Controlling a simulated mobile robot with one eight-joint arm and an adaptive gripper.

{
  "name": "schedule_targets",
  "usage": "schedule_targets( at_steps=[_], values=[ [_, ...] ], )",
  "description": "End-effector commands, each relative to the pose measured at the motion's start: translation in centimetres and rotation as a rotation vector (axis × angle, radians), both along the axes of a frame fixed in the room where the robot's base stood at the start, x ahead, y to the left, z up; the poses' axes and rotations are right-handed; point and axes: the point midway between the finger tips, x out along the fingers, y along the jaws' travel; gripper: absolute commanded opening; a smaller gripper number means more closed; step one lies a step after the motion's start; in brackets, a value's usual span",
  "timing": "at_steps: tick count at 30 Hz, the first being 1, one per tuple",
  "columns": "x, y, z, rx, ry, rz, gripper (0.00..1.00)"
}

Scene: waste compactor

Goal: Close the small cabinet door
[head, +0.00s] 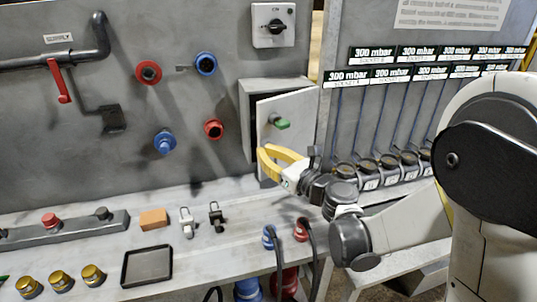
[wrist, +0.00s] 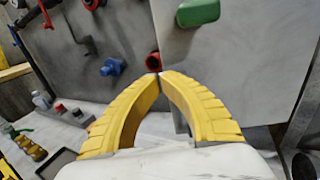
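The small grey cabinet (head: 262,86) is on the wall panel, right of centre in the head view. Its light grey door (head: 300,108) stands partly open, with a dark gap along its left side. A green handle (head: 281,124) is on the door's front; it also shows at the top of the wrist view (wrist: 198,12). My gripper (head: 262,154) has yellow fingers in front of the door's lower left part, below the handle. In the wrist view my fingertips (wrist: 157,75) meet near the door's left edge, with nothing visible between them. Whether they touch the door is unclear.
Red and blue round fittings (head: 213,128) sit on the panel left of the cabinet. Below is a grey ledge (head: 200,255) with a black tray (head: 147,265), an orange block (head: 153,219) and plugged cables. Several gauges (head: 390,160) stand to the right, behind my arm.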

Motion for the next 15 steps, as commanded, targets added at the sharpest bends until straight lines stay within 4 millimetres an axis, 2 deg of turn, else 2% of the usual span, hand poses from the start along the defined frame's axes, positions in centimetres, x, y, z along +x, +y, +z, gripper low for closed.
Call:
schedule_targets(
  at_steps=[12,15],
  values=[
    [3.3,3.1,0.0,0.000,0.000,-0.191,0.00],
    [4.4,3.6,-0.1,0.000,0.000,-0.189,0.00]
  ],
)
